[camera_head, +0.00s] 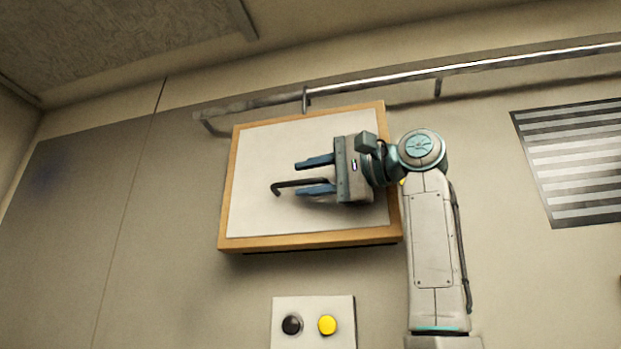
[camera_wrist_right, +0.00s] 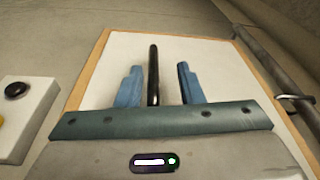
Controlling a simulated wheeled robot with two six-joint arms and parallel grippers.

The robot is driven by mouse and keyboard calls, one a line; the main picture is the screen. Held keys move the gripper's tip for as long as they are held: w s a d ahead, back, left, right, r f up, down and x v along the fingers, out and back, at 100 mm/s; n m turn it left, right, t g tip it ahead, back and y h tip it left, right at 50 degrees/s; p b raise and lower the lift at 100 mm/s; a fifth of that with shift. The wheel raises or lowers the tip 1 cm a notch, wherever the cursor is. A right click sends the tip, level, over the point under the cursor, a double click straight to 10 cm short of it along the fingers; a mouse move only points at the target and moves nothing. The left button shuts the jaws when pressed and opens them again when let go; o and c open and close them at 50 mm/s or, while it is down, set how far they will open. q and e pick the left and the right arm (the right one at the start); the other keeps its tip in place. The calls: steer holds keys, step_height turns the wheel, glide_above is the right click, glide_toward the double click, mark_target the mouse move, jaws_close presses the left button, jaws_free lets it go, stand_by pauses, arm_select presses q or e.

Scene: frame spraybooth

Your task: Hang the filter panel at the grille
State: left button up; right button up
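The filter panel (camera_head: 253,160) looks to be the white board with a wooden frame, upright against or close to the wall under the rail; what holds it is not clear. It also fills much of the right wrist view (camera_wrist_right: 215,65). The striped grille (camera_head: 575,165) is on the wall at the far right. My right gripper (camera_head: 317,175) is in front of the panel, its blue fingers apart and pointing left. A dark hooked rod (camera_head: 285,185) lies between the fingers, with gaps visible on both sides in the wrist view (camera_wrist_right: 153,75). My left gripper is out of view.
A metal rail (camera_head: 400,78) runs along the wall above the panel, on brackets. A white box (camera_head: 307,308) with a black knob (camera_head: 292,325) and a yellow button (camera_head: 327,325) is below the panel. Bare wall lies between panel and grille, partly behind my right arm.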

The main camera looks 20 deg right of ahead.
steer(key=shift+s+d+f+b, duration=0.2)
steer(key=shift+s+d+b, duration=0.15)
steer(key=shift+b, duration=0.1)
steer(key=b+v, duration=0.4)
steer(key=v, duration=0.6)
steer(key=shift+r, duration=0.25)
steer(key=shift+a, duration=0.15)
